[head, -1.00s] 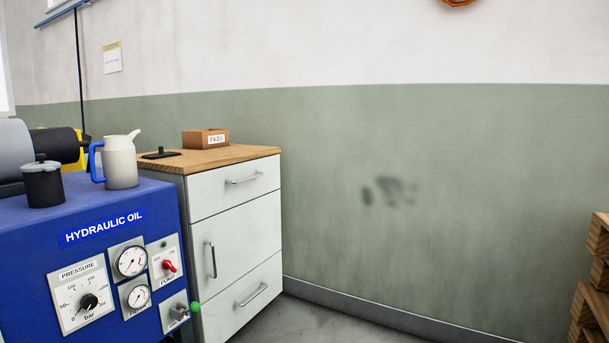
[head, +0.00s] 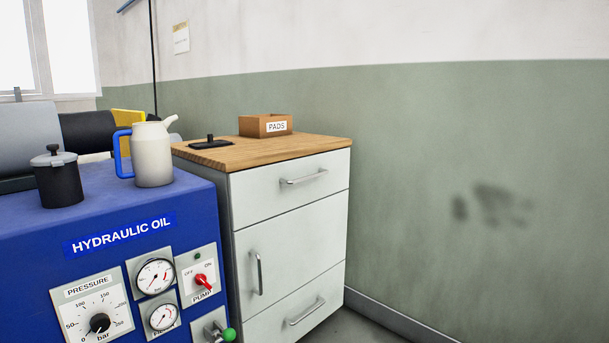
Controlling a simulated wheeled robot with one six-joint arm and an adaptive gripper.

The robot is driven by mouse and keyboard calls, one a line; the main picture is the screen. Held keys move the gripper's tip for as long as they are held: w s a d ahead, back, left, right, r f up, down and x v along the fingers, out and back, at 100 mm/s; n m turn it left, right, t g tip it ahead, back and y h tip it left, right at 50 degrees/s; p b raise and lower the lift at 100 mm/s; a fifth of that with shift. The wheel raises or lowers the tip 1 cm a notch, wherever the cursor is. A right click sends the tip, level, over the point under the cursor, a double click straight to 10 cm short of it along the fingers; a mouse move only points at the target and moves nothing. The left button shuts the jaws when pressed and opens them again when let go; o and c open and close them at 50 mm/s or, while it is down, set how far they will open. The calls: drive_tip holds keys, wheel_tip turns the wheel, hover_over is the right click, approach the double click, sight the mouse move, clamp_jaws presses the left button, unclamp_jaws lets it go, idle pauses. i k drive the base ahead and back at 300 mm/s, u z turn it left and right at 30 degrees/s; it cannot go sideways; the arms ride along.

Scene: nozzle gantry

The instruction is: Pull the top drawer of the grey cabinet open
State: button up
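The grey cabinet (head: 230,214) stands against the green wall, right of a blue machine, with a wooden top (head: 310,147). Its front is pale grey. The top drawer (head: 262,197) is shut, flush with the front, and has a horizontal bar handle (head: 304,178). Below it are a door with a vertical handle (head: 257,273) and a bottom drawer with a horizontal handle (head: 306,312), both shut. My gripper is not in the head view.
The blue hydraulic oil unit (head: 120,222) stands close beside the cabinet; its green-knobbed lever (head: 229,334) sticks out near the cabinet front. A jug (head: 153,160) and black pot (head: 58,182) stand on it. A pads box (head: 252,126) sits on the cabinet. Floor shows at right.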

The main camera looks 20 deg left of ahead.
sight(256, 194)
drive_tip(key=u, duration=0.65)
drive_tip(key=i, duration=1)
drive_tip(key=u, duration=0.85)
